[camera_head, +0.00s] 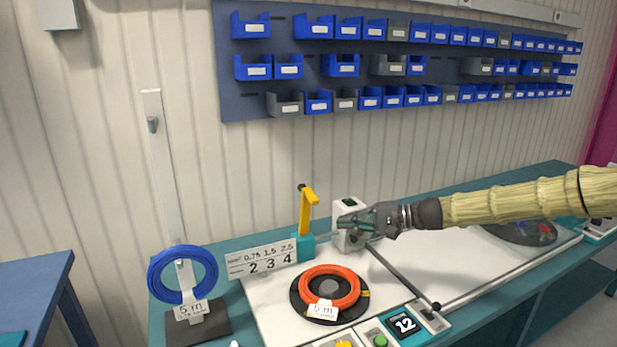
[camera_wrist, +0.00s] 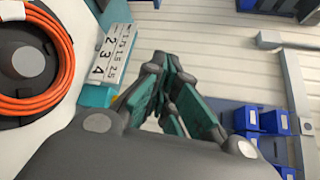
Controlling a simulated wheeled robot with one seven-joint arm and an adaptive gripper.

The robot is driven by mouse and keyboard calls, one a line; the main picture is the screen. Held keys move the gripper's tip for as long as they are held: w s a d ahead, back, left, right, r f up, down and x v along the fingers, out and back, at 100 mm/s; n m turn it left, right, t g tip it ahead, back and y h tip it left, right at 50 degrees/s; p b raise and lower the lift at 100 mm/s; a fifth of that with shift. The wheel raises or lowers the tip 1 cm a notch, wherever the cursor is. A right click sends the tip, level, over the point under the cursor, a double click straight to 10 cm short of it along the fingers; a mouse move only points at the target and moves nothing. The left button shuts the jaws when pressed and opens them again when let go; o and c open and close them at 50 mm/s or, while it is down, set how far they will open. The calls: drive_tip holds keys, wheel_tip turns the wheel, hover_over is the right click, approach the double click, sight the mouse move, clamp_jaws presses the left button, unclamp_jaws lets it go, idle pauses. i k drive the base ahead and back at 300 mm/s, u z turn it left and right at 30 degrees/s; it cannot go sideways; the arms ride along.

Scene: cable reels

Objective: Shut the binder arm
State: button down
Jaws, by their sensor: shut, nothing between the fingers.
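The yellow binder arm (camera_head: 308,212) stands upright, raised from its teal base (camera_head: 303,246), with a dark knob near its top. My gripper (camera_head: 345,224) is to the right of the binder arm, in front of a white box, and apart from the arm in the head view. Its fingers (camera_wrist: 165,65) are shut with nothing between them.
An orange cable coil (camera_head: 329,288) lies on a dark disc left of a metal rail (camera_head: 400,273). A number plate (camera_head: 262,262) stands left of the teal base. A blue coil (camera_head: 183,274) hangs on a stand at left. Blue bins (camera_head: 340,66) line the wall.

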sight(307, 198)
drive_tip(key=i, duration=0.9)
